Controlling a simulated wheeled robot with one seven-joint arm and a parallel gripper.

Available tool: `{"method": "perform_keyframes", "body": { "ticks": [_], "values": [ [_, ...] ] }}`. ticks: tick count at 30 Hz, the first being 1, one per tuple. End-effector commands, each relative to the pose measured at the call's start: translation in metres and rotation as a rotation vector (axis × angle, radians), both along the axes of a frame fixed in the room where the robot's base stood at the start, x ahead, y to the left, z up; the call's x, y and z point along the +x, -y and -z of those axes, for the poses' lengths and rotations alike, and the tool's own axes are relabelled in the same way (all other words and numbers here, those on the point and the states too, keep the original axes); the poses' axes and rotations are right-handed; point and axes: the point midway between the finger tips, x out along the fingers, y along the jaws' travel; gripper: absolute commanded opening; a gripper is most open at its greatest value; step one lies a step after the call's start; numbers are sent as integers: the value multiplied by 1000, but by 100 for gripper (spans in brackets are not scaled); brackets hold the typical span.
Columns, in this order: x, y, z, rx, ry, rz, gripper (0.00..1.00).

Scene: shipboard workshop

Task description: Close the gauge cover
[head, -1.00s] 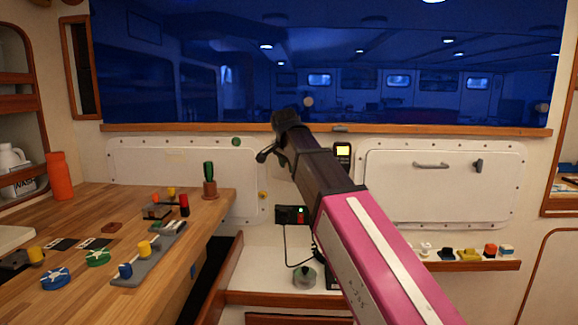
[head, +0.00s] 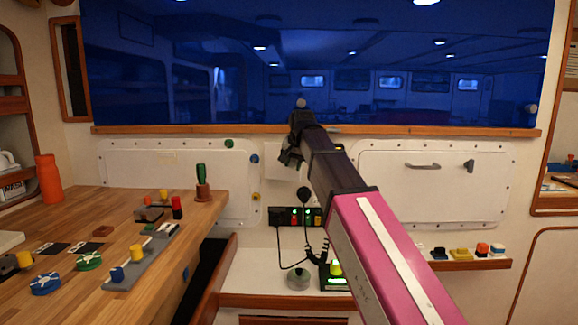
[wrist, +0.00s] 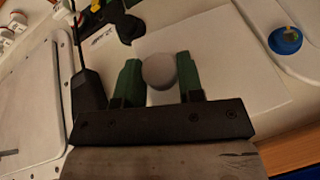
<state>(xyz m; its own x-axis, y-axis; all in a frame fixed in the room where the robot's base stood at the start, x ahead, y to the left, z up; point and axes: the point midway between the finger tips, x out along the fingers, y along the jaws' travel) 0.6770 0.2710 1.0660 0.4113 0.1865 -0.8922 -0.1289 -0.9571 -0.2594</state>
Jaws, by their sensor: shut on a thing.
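My gripper (wrist: 158,85) has green fingers on either side of a round grey knob (wrist: 159,71) in the wrist view, and it is shut on it. Behind the knob is a flat white square plate (wrist: 215,60), which looks like the gauge cover. Any gauge is hidden. In the head view, my gripper (head: 291,154) is at the wall below the window sill, in front of the white plate (head: 280,168). The knob is hidden there by the gripper. I cannot tell how far the plate stands off the wall.
A blue knob (head: 255,158) and a green knob (head: 228,144) are on the wall to the left. A black box with lights (head: 292,216) and a black ball-topped item (head: 303,194) are below. A white locker door (head: 430,185) is right; a wooden workbench (head: 130,215) is left.

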Motion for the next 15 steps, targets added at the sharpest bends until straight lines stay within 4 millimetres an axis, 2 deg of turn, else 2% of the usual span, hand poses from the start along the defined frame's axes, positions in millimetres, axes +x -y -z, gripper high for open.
{"method": "perform_keyframes", "body": {
  "ticks": [6,15],
  "values": [
    [16,5,0,0,0,-114,11],
    [23,7,0,-1,-1,-187,11]
  ]
}}
